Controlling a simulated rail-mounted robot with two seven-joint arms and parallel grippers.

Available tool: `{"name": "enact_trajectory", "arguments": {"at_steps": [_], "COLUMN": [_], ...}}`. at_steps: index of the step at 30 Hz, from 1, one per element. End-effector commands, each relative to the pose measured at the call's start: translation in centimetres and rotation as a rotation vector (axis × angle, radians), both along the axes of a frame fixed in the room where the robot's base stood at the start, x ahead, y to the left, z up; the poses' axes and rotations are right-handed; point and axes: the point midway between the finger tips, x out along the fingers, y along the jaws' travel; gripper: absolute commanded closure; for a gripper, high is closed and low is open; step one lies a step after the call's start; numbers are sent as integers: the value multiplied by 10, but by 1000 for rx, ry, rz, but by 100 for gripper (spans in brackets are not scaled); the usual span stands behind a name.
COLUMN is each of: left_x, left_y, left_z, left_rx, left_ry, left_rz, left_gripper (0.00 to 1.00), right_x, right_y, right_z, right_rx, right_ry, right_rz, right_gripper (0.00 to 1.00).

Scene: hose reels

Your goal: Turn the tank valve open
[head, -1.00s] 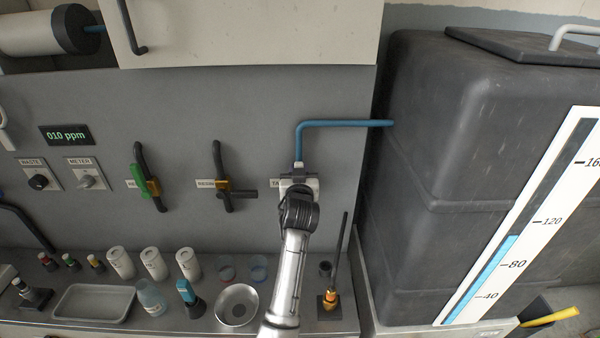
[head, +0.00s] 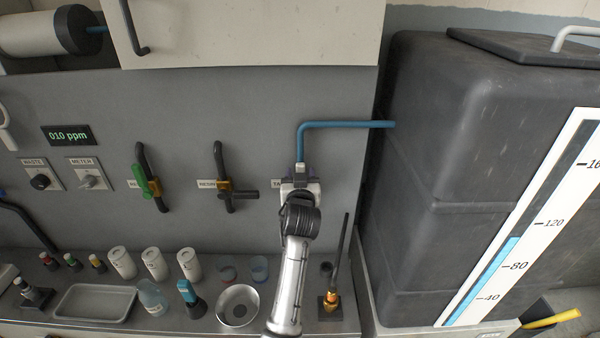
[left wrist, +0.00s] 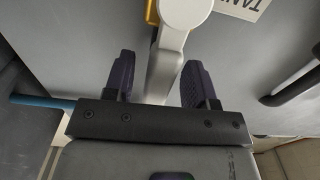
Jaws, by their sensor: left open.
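The tank valve is mostly hidden in the head view behind my left gripper (head: 300,176), below the end of the blue pipe (head: 345,124). The partly covered tank label (head: 278,184) shows beside it. In the left wrist view, a pale lever (left wrist: 166,62) with a rounded end, seemingly the valve's handle, lies between the two dark fingers of my left gripper (left wrist: 158,84). The fingers stand apart, one on each side of it, with gaps visible. A bit of yellow valve body (left wrist: 152,12) shows behind. My right gripper is not in view.
The large dark tank (head: 470,120) with a level scale (head: 515,235) stands at right. Two other valves, one with a green handle (head: 150,188) and one dark (head: 222,185), are on the panel to the left. Bottles, cups and a tray (head: 95,302) crowd the shelf below.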

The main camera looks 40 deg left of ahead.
Motion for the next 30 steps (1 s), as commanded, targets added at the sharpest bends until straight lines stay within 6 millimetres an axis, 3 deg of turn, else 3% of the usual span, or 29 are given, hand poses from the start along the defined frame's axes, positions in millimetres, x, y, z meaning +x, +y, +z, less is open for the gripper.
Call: {"name": "enact_trajectory", "arguments": {"at_steps": [12, 30], "left_x": [-37, -41], "left_y": [-37, -41], "left_z": [0, 0], "left_rx": [-1, -1], "left_ry": [-1, -1], "left_rz": [0, 0], "left_gripper": [49, 49], "right_x": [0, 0], "right_y": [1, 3], "right_z": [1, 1], "right_rx": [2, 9], "right_ry": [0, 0], "right_rz": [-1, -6], "right_gripper": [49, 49]}}
